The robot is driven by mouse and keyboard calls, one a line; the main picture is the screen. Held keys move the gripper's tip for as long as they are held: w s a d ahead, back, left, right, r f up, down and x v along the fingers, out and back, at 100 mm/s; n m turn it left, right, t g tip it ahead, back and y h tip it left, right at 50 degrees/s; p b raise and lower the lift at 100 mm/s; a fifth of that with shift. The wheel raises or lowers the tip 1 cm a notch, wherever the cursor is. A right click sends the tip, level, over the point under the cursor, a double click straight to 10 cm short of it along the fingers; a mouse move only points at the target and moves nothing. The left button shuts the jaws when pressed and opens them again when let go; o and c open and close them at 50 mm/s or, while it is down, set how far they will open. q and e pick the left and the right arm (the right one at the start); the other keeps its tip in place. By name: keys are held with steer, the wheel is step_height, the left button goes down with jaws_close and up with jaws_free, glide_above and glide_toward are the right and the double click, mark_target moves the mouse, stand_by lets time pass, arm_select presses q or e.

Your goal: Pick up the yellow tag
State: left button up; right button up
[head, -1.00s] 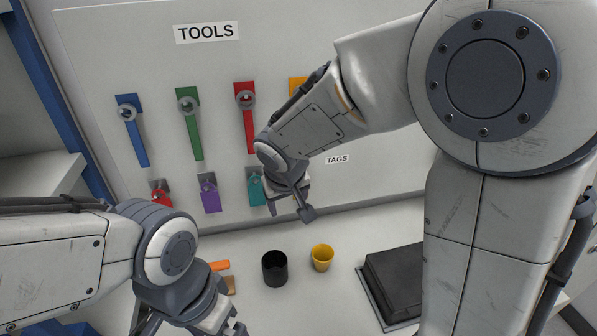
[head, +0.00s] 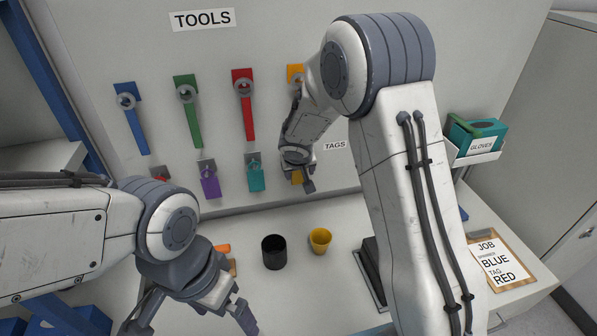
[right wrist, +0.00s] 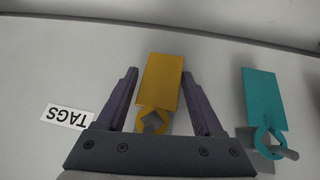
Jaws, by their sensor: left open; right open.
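The yellow tag (right wrist: 162,82) hangs by its ring end on a hook on the wall panel. In the right wrist view it lies between the two fingers of my right gripper (right wrist: 159,76), which is open, with a gap on both sides. In the head view the right gripper (head: 302,182) is in front of the tag (head: 296,178) and hides most of it. My left gripper (head: 195,318) is open and empty, low at the left near the bench, partly cut off by the bottom edge.
A teal tag (head: 256,178) and a purple tag (head: 210,186) hang to the left. Coloured spanners, including a red one (head: 246,120), hang above. A black cup (head: 273,255) and a yellow cup (head: 320,240) stand on the bench below. A job card (head: 497,265) lies at right.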

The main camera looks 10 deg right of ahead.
steer(key=shift+w+f, duration=0.2)
steer(key=shift+f, duration=0.15)
steer(key=c, duration=1)
steer(key=shift+r, duration=0.2)
